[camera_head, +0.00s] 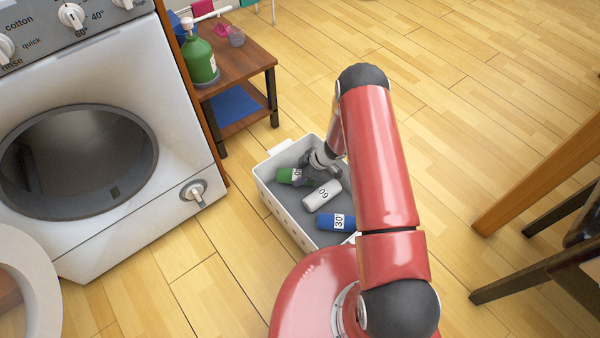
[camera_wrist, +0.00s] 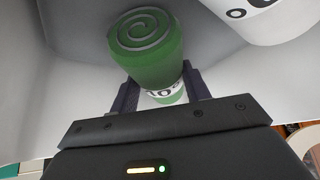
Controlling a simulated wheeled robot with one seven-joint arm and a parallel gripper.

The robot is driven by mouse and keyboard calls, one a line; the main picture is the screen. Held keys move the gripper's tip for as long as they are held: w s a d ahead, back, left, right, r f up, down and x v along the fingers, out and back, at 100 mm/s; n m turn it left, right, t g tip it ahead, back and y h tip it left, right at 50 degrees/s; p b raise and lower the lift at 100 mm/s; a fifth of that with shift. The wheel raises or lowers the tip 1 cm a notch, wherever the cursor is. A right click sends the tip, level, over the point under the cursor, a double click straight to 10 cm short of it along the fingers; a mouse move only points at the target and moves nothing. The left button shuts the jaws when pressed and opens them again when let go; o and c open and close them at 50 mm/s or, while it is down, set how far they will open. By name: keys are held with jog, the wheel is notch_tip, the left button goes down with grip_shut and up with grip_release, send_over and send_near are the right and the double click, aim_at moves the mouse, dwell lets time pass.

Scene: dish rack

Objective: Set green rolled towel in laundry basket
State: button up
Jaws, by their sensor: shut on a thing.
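The green rolled towel (camera_head: 286,175) has a white label band and is inside the laundry basket (camera_head: 262,183), near its left wall in the head view. In the wrist view the green towel (camera_wrist: 150,52) shows its spiral end, with its labelled part between my fingers. My gripper (camera_wrist: 160,92) is shut on it; in the head view my gripper (camera_head: 308,175) reaches down into the basket. The basket is white outside with a grey inside. I cannot tell whether the towel touches the basket floor.
A white roll (camera_head: 322,195) and a blue roll (camera_head: 336,222) lie in the basket. A washing machine (camera_head: 130,220) with an open door stands at the left. A small wooden table (camera_head: 232,60) holds a green bottle (camera_head: 200,62). Wooden chair legs (camera_head: 535,180) are at the right.

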jog(key=shift+f, duration=0.35)
dwell(0.4)
jog(key=o, duration=1.1)
jog(key=shift+r, duration=0.1)
jog(key=p+v, duration=0.1)
jog(key=v, duration=0.6)
jog(key=shift+d+r, duration=0.25)
jog(key=shift+r, duration=0.05)
grip_shut()
dwell(0.8)
